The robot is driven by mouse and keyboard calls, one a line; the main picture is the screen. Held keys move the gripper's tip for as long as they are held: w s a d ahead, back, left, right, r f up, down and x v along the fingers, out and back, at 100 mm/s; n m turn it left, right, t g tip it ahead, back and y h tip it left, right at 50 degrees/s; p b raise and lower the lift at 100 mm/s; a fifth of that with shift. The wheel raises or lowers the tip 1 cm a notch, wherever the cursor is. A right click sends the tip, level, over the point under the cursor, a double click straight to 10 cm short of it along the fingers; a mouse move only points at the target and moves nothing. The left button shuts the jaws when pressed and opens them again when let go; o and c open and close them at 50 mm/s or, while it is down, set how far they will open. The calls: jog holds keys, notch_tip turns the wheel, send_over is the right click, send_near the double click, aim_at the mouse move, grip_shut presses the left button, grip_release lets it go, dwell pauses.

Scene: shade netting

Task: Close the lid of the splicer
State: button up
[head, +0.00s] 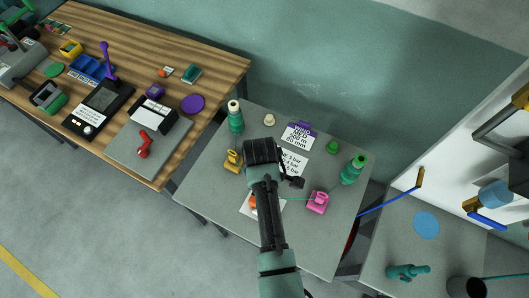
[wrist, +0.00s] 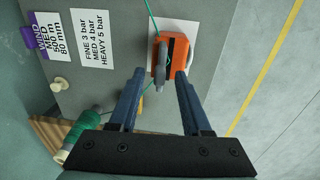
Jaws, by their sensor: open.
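An orange device (wrist: 170,60), which looks like the splicer, sits on a white sheet on the grey table in the wrist view. A dark slot runs along its top and a grey rounded part (wrist: 161,62) stands up along its left side; I cannot tell for sure whether this is the lid. A thin green thread meets the device. In the head view only a bit of the orange device (head: 252,202) shows beside my arm. My gripper (wrist: 160,78) is open and empty, its fingertips near the device's close end, with the grey part between them in the picture.
A pink device (head: 318,203) and a yellow one (head: 232,161) stand on the same grey table (head: 205,185). A wooden bench (head: 215,62) is at left.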

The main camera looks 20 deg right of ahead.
grip_shut()
jog(key=shift+a, duration=0.1)
